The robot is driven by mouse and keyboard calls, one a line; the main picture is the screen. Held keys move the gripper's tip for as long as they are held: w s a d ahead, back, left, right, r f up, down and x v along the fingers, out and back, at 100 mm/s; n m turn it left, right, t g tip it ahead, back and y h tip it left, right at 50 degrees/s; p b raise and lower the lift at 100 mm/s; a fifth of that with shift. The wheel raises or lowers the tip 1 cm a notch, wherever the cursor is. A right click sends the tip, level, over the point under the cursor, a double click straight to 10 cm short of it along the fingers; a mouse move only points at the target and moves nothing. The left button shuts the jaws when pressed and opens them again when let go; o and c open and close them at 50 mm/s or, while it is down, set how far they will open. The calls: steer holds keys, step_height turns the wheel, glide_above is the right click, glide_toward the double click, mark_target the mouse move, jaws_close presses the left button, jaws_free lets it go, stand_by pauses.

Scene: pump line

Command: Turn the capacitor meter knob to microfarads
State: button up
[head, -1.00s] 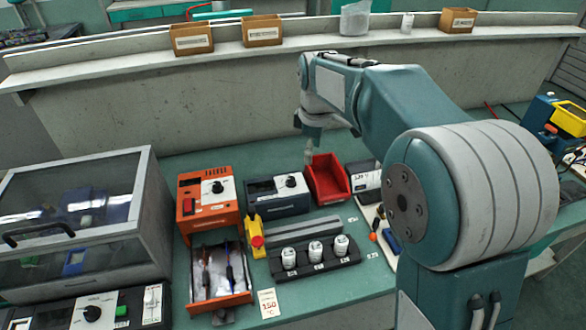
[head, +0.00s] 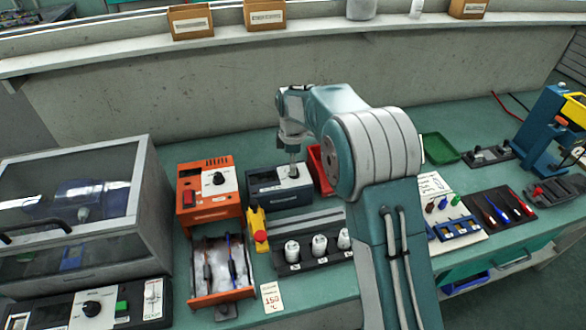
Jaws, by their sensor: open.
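A dark grey-blue meter box (head: 268,196) with a light panel on its right side stands on the bench, right of the orange unit. It appears to be the capacitor meter, but its lettering is too small to read. My gripper (head: 293,168) points down over that light panel, where the meter's knob sits. The gripper largely hides the knob, so its pointer direction cannot be made out. I cannot tell whether the fingertips touch the knob or hover just above it. The gripper is open, and no object shows in it.
The orange unit (head: 209,192) with a black knob stands close on the left. A red bin (head: 318,170) is close on the right, partly behind my arm. A yellow switch box with a red button (head: 259,232) and a rack of white capped jars (head: 318,258) stand in front.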

step_height(320, 180, down, 2)
steer(key=shift+d, duration=0.1)
steer(key=shift+d+f, duration=0.2)
steer(key=shift+f, duration=0.05)
steer(key=shift+a, duration=0.15)
jaws_close()
